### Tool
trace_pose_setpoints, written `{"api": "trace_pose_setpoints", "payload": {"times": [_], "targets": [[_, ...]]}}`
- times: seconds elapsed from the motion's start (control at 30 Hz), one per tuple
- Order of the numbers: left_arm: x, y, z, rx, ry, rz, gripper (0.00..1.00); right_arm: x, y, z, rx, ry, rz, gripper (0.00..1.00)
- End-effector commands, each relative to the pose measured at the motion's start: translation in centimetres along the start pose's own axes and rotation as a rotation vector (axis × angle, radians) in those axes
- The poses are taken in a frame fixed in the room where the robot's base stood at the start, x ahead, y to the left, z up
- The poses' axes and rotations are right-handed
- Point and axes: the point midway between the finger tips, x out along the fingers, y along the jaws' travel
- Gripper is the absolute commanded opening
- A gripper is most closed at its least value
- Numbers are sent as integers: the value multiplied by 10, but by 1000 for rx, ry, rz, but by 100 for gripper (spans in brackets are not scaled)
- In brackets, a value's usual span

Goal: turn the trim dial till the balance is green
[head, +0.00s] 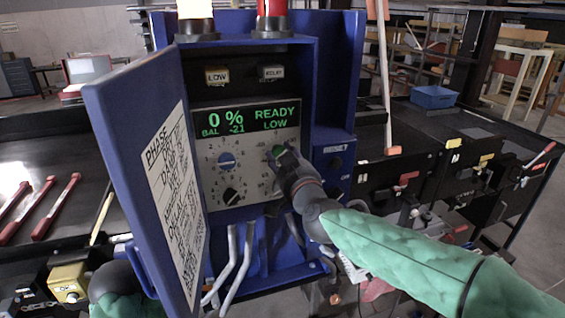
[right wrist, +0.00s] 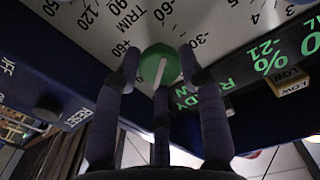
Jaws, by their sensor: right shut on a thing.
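The trim dial (right wrist: 160,63) is a round green knob with a white line, on the pale panel beside the word TRIM and a printed number scale. My right gripper (right wrist: 159,70) is shut on it, with fingers on both sides. In the head view the gripper (head: 284,160) covers most of the dial. The display (head: 247,119) above reads 0 %, BAL -21, READY and LOW in green letters. It also shows, upside down, in the right wrist view (right wrist: 250,72).
The blue cabinet door (head: 125,140) stands open on the left. Grey cables (head: 238,265) hang below the panel. Red-handled tools (head: 55,207) lie at the far left.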

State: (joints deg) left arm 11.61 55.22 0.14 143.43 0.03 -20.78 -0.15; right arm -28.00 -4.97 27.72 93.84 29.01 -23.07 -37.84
Motion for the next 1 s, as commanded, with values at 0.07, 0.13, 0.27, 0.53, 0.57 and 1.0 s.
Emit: {"api": "trace_pose_setpoints", "payload": {"times": [0.07,0.13,0.27,0.53,0.57,1.0], "targets": [[5,-2,0,0,0,0,100,0,0,3,74,-2,-1,8],[8,-3,0,0,0,0,100,0,0,3,140,-2,-1,8],[14,-5,-1,0,0,0,100,0,0,3,264,-2,0,8],[24,-8,-1,0,0,0,100,0,0,4,507,-3,-1,8],[25,-9,-1,0,0,0,100,0,0,4,531,-3,-1,8],[34,-12,-1,0,0,0,100,0,-1,2,774,-4,0,8]]}}
